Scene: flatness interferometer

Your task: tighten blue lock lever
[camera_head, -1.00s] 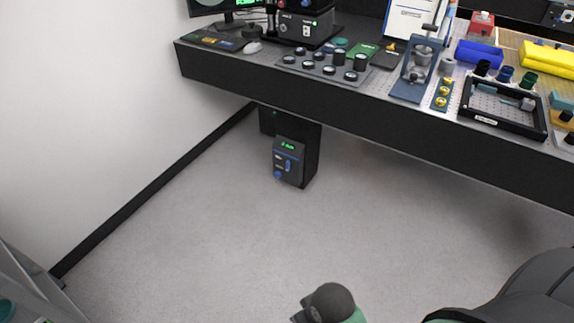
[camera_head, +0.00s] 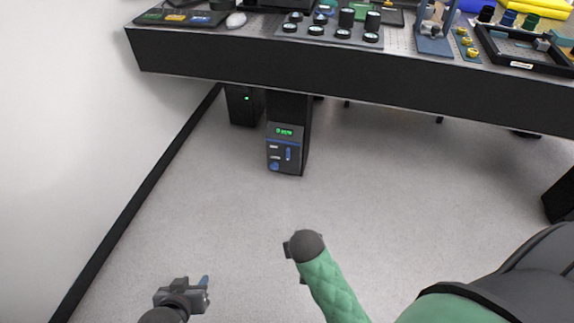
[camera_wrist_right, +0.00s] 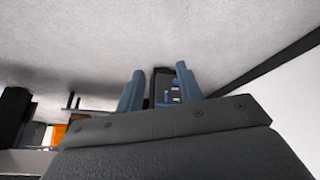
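The dark control box (camera_head: 285,143) with a green display stands under the table. Its front has a small upright blue lever (camera_head: 289,154) and a blue round knob (camera_head: 274,166) at the lower left. My right gripper (camera_wrist_right: 160,84) is open and empty in the right wrist view, with the control box (camera_wrist_right: 161,98) seen between its fingers, some way beyond them. In the head view, my right gripper is mostly hidden behind my right wrist, in front of the box. My left gripper (camera_head: 203,281) is low at the left, away from the box; its finger gap is unclear.
The table (camera_head: 330,75) overhangs the box and carries optics, a mouse and trays. A black unit (camera_head: 245,105) stands left of the box. The wall is at the left. The grey floor (camera_head: 380,190) before the box is clear.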

